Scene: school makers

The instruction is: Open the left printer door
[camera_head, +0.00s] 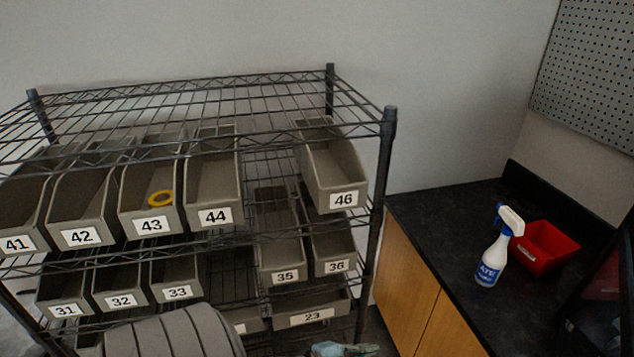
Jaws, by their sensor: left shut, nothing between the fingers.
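A black-framed unit with a dark, glassy panel (603,290) is cut off at the lower right edge. It looks like the side of a printer, and a red reflection shows in the panel. I cannot make out a handle or whether its door is open. My left gripper is hard to make out against the dark parts of the view. It is shut and holds nothing. Its distance to the printer door cannot be told. My right gripper is not in view.
A dark counter (440,215) carries a spray bottle (490,258) and a red bin (545,252) close to the black unit. A wire shelf (388,150) with numbered grey bins (335,175) fills the left.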

